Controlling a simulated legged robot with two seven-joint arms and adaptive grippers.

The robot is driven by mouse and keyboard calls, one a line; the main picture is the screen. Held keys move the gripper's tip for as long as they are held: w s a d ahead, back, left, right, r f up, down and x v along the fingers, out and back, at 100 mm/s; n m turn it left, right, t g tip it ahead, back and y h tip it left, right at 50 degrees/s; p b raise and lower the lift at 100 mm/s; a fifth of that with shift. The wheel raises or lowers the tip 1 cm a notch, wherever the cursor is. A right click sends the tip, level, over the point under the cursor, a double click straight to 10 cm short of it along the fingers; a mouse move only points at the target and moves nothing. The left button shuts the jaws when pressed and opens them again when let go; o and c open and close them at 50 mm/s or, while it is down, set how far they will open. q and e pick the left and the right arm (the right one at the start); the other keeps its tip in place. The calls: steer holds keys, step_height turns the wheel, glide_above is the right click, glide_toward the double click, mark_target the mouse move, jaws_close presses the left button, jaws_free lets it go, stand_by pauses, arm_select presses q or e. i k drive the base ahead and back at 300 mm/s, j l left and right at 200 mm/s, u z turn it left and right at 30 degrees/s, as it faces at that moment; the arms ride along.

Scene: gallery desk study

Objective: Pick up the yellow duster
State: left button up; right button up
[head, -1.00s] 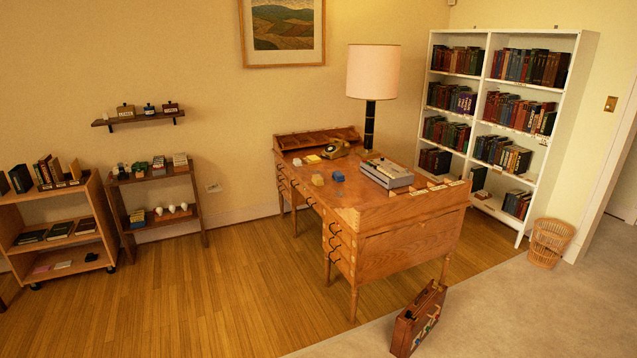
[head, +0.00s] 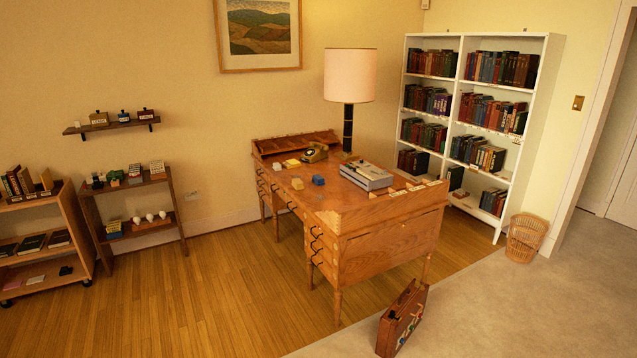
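Two small yellow things are on the wooden desk (head: 390,242). One is a yellow block-like piece (head: 297,183) near the desk's left edge, beside a similar blue piece (head: 318,180). The other is a flat yellow item (head: 292,163) farther back, near the telephone. At this size I cannot tell which of them is the duster. Neither of my grippers is in view.
A telephone (head: 314,152), a grey boxy machine (head: 366,177) and a lamp (head: 350,75) stand on the desk. A suitcase (head: 403,318) stands on the floor before it. A bookcase (head: 545,120) and basket (head: 525,238) are at right. Wooden floor left of the desk is clear.

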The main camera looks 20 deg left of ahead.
mark_target(297, 184)
steer(key=i+j+u, duration=0.6)
steer(key=i+u, duration=0.15)
steer(key=i, duration=0.3)
steer(key=i+u, duration=0.35)
steer(key=i, duration=0.2)
steer(key=i+z, duration=0.1)
steer(key=i, duration=0.4)
steer(key=i+j, duration=0.15)
steer(key=i, duration=0.3)
steer(key=i+j+z, duration=0.15)
steer(key=i, duration=0.35)
steer(key=i+j+z, duration=0.1)
steer(key=i, duration=0.35)
